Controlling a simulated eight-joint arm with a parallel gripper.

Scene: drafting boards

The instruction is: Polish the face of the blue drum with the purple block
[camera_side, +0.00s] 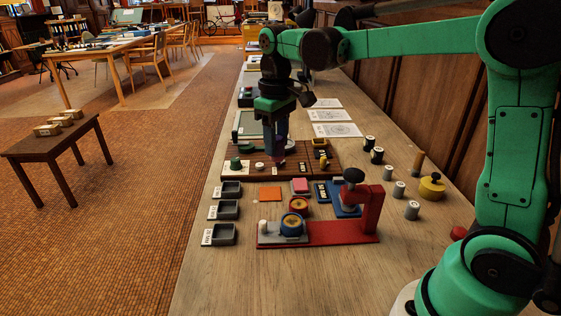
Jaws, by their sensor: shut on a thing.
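My gripper (279,158) hangs above the brown slatted board in the middle of the bench. It is shut on a small purple block (278,163), which is mostly hidden between the fingers. The blue drum (293,230) sits on the grey end of a red stand, nearer the camera than the gripper. Its upper face is yellowish-brown with a dark mark. The gripper and block are well apart from the drum.
Grey trays (224,234) line the left edge; several small cylinders and a yellow pot (431,188) stand right.

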